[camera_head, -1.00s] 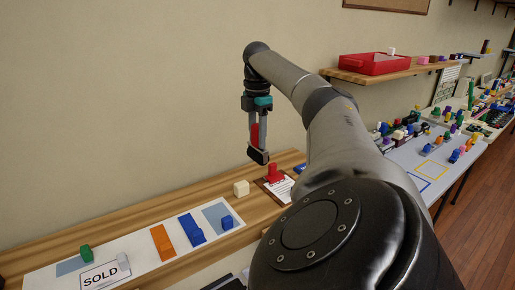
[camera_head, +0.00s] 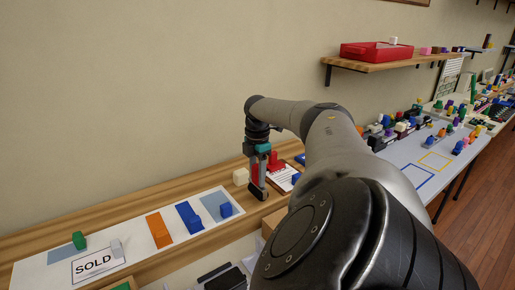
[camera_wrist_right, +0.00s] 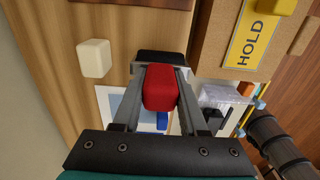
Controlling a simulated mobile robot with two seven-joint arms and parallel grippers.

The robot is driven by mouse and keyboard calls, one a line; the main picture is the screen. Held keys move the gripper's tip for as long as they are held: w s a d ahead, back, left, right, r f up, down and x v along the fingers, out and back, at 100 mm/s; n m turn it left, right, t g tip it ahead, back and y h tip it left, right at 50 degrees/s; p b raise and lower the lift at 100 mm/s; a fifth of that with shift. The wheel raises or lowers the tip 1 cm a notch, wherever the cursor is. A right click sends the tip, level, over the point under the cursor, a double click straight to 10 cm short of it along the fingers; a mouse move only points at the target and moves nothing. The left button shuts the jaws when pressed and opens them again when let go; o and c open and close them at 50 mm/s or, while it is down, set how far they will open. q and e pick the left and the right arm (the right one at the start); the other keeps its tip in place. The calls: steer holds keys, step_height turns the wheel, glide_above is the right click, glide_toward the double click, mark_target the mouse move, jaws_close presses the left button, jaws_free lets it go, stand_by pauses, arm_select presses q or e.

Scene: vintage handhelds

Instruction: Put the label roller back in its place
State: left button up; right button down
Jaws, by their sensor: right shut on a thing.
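My right gripper (camera_head: 258,190) is shut on a red block-like thing (camera_wrist_right: 160,88), which I take to be the label roller. In the right wrist view it sits between the two fingers. In the head view the gripper points down low over the wooden shelf (camera_head: 120,200), just right of a cream block (camera_head: 241,177) and in front of a clipboard (camera_head: 284,181). I cannot tell whether the held thing touches the shelf. A second red object (camera_head: 275,159) stands by the clipboard, partly hidden by my gripper. My left gripper is out of view.
A white mat with a SOLD card (camera_head: 93,262), green, orange and blue pieces lies to the left. A blue piece (camera_head: 226,209) is on its near right end. A cardboard box with a HOLD label (camera_wrist_right: 249,38) shows in the wrist view. A red tray (camera_head: 375,51) sits on the wall shelf.

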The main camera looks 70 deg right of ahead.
steer(key=shift+f, duration=0.45)
steer(key=shift+f, duration=0.2)
steer(key=shift+c, duration=2.2)
jaws_free()
step_height(320, 180, up, 12)
steer(key=p, duration=0.2)
steer(key=shift+r+p, duration=0.2)
steer(key=shift+p, duration=0.1)
